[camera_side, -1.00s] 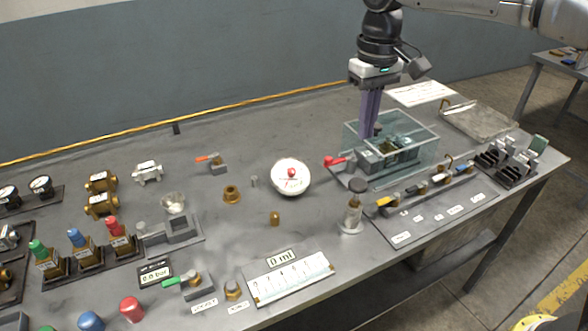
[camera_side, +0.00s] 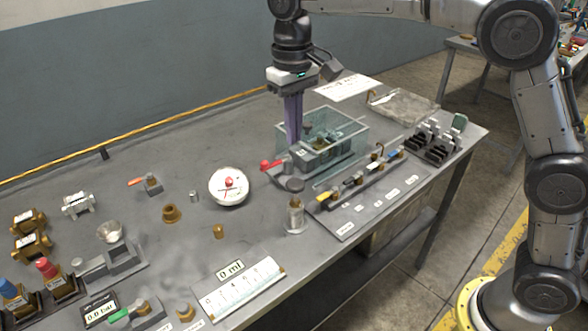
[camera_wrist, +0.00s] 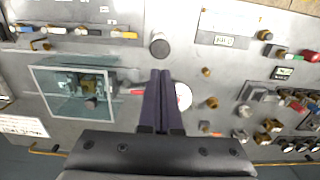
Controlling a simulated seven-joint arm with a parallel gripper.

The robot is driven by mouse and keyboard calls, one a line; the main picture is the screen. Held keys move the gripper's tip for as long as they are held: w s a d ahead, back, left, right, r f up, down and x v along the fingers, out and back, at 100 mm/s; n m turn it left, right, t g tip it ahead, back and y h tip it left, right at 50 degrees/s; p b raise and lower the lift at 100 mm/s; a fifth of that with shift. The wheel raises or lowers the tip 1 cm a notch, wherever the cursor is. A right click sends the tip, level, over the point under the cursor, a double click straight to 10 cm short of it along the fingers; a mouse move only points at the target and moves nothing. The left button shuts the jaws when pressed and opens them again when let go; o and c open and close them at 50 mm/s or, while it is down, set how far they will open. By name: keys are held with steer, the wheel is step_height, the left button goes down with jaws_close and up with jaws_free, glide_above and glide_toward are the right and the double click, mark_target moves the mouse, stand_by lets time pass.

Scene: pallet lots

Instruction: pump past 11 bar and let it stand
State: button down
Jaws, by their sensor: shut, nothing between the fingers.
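A hand pump unit with a grey body (camera_side: 312,158) and a red-tipped lever (camera_side: 271,165) stands at a clear-walled box (camera_side: 352,150); the red lever also shows in the wrist view (camera_wrist: 137,92). A round white dial gauge (camera_side: 229,186) with a red centre lies to its left. A small display (camera_side: 100,314) reads 0.0 bar. My gripper (camera_side: 294,144) is shut and empty, fingers pointing down, at the box's back left in the side view. In the wrist view its fingers (camera_wrist: 161,74) appear just right of the red lever and partly cover the gauge. Their height is unclear.
A dark-capped cylinder (camera_side: 295,215) stands in front of the lever. A rail with coloured levers (camera_side: 367,175) lies right of it. A 0 ml scale (camera_side: 240,288) is at the front. Brass fittings (camera_side: 170,213) stand left of the gauge. Bare table lies behind the gauge.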

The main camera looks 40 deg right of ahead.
mark_target(294, 182)
step_height(294, 182, down, 10)
steer(key=shift+r, duration=0.1)
stand_by(0.4)
steer(key=shift+s+f, duration=0.1)
steer(key=shift+f, duration=1.85)
step_height(294, 182, up, 15)
steer(key=shift+f, duration=0.15)
step_height(294, 182, up, 3)
steer(key=shift+r, duration=0.1)
stand_by(0.4)
